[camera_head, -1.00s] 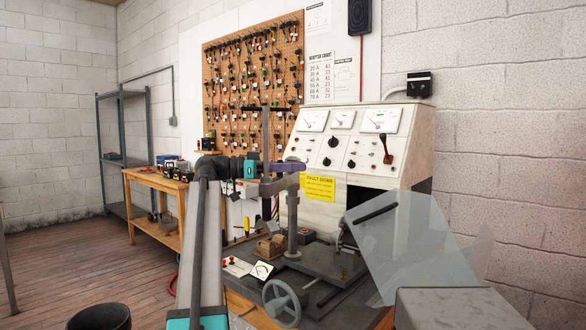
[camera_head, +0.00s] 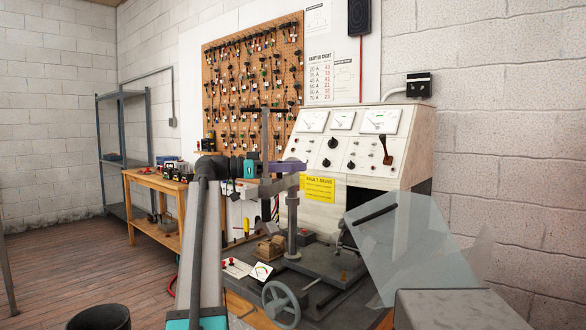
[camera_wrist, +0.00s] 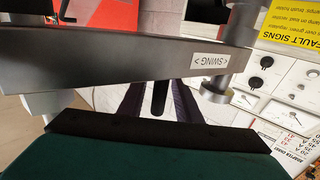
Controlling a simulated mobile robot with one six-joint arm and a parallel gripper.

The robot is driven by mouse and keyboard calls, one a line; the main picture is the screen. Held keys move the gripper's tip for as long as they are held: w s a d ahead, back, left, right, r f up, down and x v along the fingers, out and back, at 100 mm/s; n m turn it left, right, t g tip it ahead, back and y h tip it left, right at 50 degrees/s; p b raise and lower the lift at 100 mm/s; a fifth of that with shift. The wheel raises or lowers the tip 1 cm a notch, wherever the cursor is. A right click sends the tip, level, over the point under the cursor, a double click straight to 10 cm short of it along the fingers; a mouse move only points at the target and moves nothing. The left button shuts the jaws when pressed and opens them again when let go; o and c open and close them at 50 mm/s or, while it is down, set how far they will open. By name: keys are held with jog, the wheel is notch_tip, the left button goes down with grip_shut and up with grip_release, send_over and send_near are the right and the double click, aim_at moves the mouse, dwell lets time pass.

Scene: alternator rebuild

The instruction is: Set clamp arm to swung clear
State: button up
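The clamp arm (camera_head: 275,188) is a grey horizontal bar on an upright post (camera_head: 292,225) above the test bench. A tall screw with a T-handle (camera_head: 265,130) rises at its left end. In the wrist view the clamp arm (camera_wrist: 110,75) crosses the picture close up, with a "SWING" label (camera_wrist: 211,62). My gripper (camera_head: 288,167) is level with the top of the arm and close to it. In the wrist view its two dark fingers (camera_wrist: 160,100) stand apart, a black rod between them with gaps at both sides. The bar hides their tips; contact is unclear.
A bench fixture with a handwheel (camera_head: 281,303) and a clear shield (camera_head: 405,245) stands at the right. The meter panel (camera_head: 345,145) is behind the post. A wooden side table (camera_head: 150,180) is at the left, with open floor in front.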

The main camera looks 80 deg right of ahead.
jog(key=shift+w+f, duration=0.1)
jog(key=v, duration=1.3)
jog(key=shift+w+p, duration=0.3)
jog(key=shift+p, duration=0.15)
jog(key=shift+a, duration=0.1)
